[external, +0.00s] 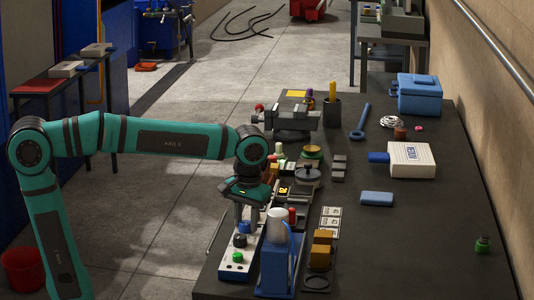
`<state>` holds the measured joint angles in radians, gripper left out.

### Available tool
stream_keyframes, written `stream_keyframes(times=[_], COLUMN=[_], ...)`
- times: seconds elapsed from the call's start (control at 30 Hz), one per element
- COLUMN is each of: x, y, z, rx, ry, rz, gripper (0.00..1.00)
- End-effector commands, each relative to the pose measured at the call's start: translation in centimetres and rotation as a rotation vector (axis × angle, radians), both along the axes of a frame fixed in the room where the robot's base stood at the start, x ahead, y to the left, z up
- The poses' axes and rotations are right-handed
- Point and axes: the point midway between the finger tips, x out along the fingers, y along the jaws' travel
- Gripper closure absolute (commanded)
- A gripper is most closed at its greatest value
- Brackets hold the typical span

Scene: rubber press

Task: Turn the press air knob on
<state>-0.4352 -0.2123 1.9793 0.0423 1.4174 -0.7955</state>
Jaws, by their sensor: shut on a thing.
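A pale control box (234,268) lies near the front left edge of the dark bench. It carries a row of controls, among them a green button (238,257) and a dark knob (240,241) behind it. My gripper (246,226) points down over the far part of this box. Its fingers are shut on a small dark knob (242,228). The fingers partly hide this knob, and its turned position cannot be read. The blue press (274,266) with a pale cylinder (277,225) on top stands just right of the box.
Yellow-brown blocks (321,254) and white cards (330,218) lie right of the press. A vise (291,118), a dark cup (331,110), a blue toolbox (420,95) and a white box (411,160) stand farther back. The bench's right front is mostly clear.

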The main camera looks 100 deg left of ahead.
Motion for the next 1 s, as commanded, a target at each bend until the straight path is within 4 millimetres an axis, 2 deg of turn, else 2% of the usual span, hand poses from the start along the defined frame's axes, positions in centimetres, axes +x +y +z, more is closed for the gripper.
stream_keyframes(times=[1.0], x=[-0.03], y=[-0.18], z=[0.16], rx=[0.002], ry=[-0.002], rz=[-0.939], gripper=[0.91])
